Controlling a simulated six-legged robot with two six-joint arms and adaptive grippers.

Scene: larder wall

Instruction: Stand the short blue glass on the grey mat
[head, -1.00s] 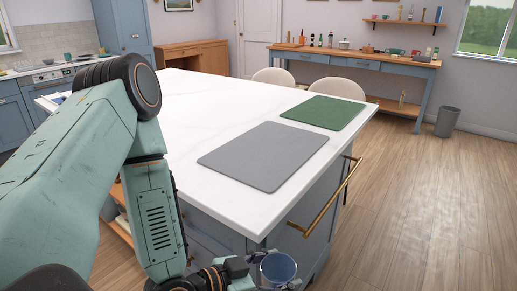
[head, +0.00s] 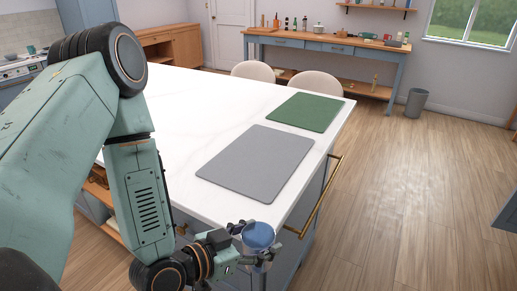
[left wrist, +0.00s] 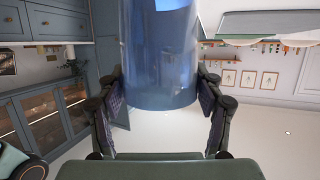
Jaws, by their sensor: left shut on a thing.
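The short blue glass (head: 258,236) is at the near corner of the white island in the head view, held in my left gripper (head: 257,252). In the left wrist view the blue see-through glass (left wrist: 160,55) stands between the two fingers of the left gripper (left wrist: 160,105), which press on its sides. The grey mat (head: 256,162) lies flat on the island top, beyond the glass, with nothing on it. My right gripper is in neither view.
A green mat (head: 305,112) lies beyond the grey one on the white island top (head: 190,110). A brass rail (head: 322,195) runs along the island's right side. Two pale chairs (head: 253,71) stand at the far side.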

